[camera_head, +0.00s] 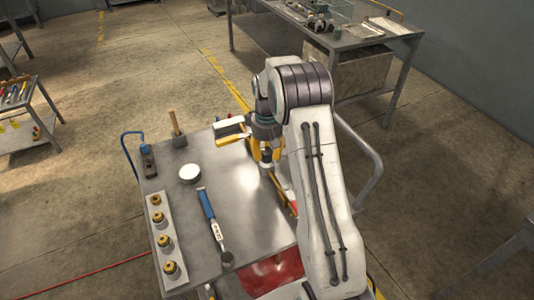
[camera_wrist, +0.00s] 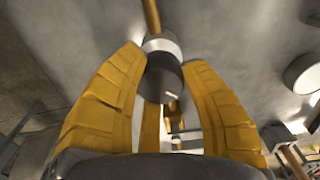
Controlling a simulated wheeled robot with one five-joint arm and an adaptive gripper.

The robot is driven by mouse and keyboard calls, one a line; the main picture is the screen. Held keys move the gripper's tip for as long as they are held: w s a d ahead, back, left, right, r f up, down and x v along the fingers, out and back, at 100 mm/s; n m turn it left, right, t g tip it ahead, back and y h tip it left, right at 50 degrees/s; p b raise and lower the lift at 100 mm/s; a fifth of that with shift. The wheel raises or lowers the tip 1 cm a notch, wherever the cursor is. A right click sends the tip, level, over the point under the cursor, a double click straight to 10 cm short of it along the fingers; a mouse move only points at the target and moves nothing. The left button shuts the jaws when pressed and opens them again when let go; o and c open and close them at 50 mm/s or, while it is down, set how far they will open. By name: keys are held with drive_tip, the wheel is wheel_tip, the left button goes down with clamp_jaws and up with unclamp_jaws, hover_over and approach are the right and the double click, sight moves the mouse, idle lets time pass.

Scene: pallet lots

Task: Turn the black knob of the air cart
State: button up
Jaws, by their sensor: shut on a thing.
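The black knob (camera_wrist: 163,82) is a short dark cylinder with a small white mark on its end. It sits on a silver collar at the end of a brass-coloured pipe (camera_wrist: 152,14). My gripper (camera_wrist: 164,66) has its yellow fingers on both sides of the knob and is shut on it. In the head view my gripper (camera_head: 265,155) points down over the right part of the cart's grey metal top (camera_head: 180,205). There my arm and fingers hide most of the knob.
The cart top carries a blue-handled wrench (camera_head: 207,204), a white round disc (camera_head: 189,173), a strip with several brass fittings (camera_head: 157,221) and a wooden-handled tool (camera_head: 176,126). A rail (camera_head: 372,155) curves at the right. A workbench (camera_head: 350,40) stands behind.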

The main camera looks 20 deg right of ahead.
drive_tip(key=m, duration=0.4)
drive_tip(key=shift+s+f+m, duration=0.1)
drive_tip(key=shift+f+m, duration=0.05)
drive_tip(key=shift+m, duration=0.15)
drive_tip(key=shift+m+b, duration=0.35)
drive_tip(key=shift+m, duration=1.15)
